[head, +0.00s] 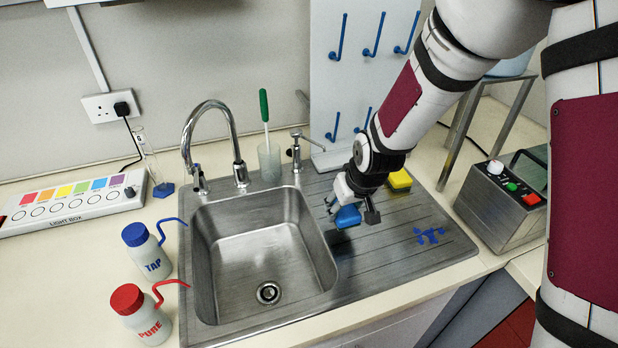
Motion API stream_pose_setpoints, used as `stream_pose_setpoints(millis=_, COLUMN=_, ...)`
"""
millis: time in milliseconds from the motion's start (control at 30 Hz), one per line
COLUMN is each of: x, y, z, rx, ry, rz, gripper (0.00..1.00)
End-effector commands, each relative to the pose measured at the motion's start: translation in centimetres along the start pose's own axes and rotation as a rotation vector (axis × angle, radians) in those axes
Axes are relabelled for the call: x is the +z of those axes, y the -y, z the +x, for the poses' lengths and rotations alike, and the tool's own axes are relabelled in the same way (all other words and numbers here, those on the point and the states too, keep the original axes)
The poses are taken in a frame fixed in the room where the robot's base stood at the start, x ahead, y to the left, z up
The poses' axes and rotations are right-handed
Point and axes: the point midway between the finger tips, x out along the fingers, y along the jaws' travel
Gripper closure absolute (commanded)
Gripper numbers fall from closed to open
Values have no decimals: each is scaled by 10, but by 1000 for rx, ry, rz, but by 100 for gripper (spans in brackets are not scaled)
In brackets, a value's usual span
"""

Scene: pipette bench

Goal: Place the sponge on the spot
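A yellow sponge (400,180) lies on the ribbed metal drainboard, just behind and to the right of my gripper. A blue splash-like spot (430,236) marks the right part of the drainboard. My gripper (358,214) points down over the left part of the drainboard, near the sink's right edge. A dark fingertip shows at its right. A blue block-like item (347,216) shows at its left; I cannot tell whether it is held or stands behind. The other fingertip is not clear.
The sink basin (262,250) is left of my gripper, with a tall tap (212,120). A beaker with a green-handled brush (269,160) and a pegboard (345,85) stand behind. Two wash bottles (148,250) (143,315) stand left. A switch box (505,200) stands right. The front right drainboard is clear.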

Motion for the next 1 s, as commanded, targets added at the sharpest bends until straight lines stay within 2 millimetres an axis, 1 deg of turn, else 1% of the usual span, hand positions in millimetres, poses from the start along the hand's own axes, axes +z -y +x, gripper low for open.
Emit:
stream_pose_setpoints(millis=33, x=7, y=-2, z=-6, rx=3, ry=1, rz=8, gripper=68)
stream_pose_setpoints(millis=67, x=9, y=-3, z=-6, rx=4, ry=1, rz=11, gripper=68)
stream_pose_setpoints(millis=167, x=8, y=-6, z=-5, rx=6, ry=-1, rz=16, gripper=68)
stream_pose_setpoints(millis=267, x=-6, y=-10, z=4, rx=7, ry=-1, rz=17, gripper=68)
stream_pose_setpoints(millis=500, x=-57, y=-22, z=31, rx=6, ry=-2, rz=17, gripper=68)
stream_pose_setpoints(millis=700, x=-96, y=-32, z=52, rx=6, ry=-1, rz=16, gripper=68)
stream_pose_setpoints(millis=833, x=-113, y=-36, z=61, rx=6, ry=-2, rz=15, gripper=68)
stream_pose_setpoints(millis=1000, x=-122, y=-39, z=65, rx=6, ry=-1, rz=15, gripper=68)
